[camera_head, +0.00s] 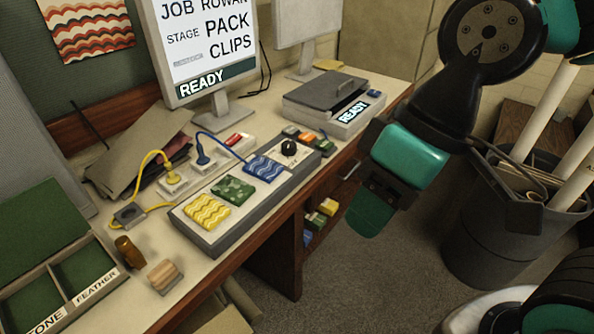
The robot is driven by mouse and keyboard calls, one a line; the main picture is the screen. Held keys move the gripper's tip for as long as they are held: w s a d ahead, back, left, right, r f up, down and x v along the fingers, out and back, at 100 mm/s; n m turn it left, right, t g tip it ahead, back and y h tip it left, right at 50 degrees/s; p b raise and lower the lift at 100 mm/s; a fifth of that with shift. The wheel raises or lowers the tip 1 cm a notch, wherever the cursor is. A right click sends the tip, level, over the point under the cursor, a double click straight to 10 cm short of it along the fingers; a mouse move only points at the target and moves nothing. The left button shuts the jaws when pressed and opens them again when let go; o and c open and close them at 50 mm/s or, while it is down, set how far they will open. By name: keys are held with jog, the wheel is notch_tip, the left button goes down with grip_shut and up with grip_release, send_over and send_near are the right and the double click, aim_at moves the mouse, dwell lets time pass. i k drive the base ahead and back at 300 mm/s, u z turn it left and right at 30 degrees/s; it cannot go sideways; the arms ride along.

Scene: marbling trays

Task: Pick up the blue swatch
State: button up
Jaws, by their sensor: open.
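The blue swatch (265,168), with pale wavy lines, lies on the grey panel (214,250) on the desk. It is the rightmost of three swatches in a row, beside a green one (233,189) and a yellow one (207,211). My gripper (371,214) is in front of the desk edge, to the right of the blue swatch and apart from it. Its jaws are open, with a green fingertip pointing down. I see nothing held, though part of the jaw gap is hidden from this side.
A black knob (288,149) stands on the panel just behind the blue swatch. A lidded grey device (325,100) and a monitor (200,45) stand behind. A compartment tray (48,268) is at left. A bin (500,235) with rolls stands at right. Floor (385,285) in front is clear.

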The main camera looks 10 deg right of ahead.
aim_at(265, 170)
jog(key=z, duration=0.85)
jog(key=k, duration=1.15)
jog(key=z, duration=0.7)
jog(key=i, duration=0.85)
jog(key=u, duration=1.05)
jog(key=i, duration=1.1)
jog(key=u, duration=1)
jog(key=i, duration=0.2)
jog(key=u, duration=0.2)
